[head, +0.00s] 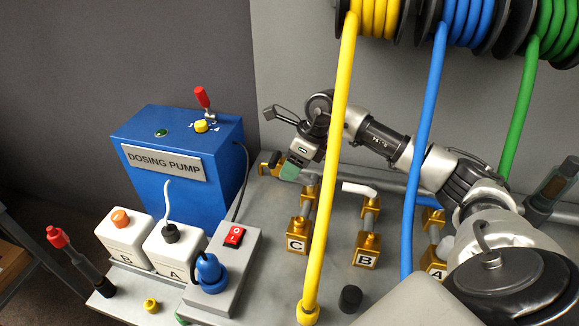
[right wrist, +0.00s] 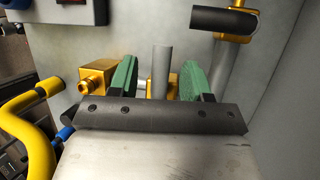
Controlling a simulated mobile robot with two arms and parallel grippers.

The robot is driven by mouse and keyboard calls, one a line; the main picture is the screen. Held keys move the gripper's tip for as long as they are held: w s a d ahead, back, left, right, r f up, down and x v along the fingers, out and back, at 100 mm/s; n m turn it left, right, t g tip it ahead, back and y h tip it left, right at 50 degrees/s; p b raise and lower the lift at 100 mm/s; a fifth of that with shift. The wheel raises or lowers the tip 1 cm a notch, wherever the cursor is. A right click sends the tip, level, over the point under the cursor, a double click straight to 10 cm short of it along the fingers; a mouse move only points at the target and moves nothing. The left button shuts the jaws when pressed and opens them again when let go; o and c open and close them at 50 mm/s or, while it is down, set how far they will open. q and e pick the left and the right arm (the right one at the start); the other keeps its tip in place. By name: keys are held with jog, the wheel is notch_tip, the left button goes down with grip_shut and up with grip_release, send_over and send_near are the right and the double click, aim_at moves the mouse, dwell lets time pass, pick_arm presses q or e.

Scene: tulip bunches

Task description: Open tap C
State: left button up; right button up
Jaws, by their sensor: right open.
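Tap C (head: 297,235) has a gold block with a letter C and a grey pipe rising behind it, partly covered by the yellow hose. My right gripper (head: 291,171) is at the upper left end of this pipework, with green fingertips pointing down. In the right wrist view the green fingers (right wrist: 157,78) are open, one on each side of a grey upright bar (right wrist: 161,70) with a gold body at its foot. Gaps show between bar and fingers. I cannot tell for sure whether this bar is tap C's lever. My left gripper is not in view.
The yellow hose (head: 336,150) hangs in front of tap C. Tap B (head: 367,250) with a white lever and tap A (head: 433,264) stand to the right. A blue hose (head: 424,145) hangs beyond. The blue dosing pump (head: 180,160) stands at left, near my gripper.

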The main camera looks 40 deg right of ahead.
jog(key=shift+x, duration=0.9)
jog(key=shift+w+d, duration=0.1)
grip_shut()
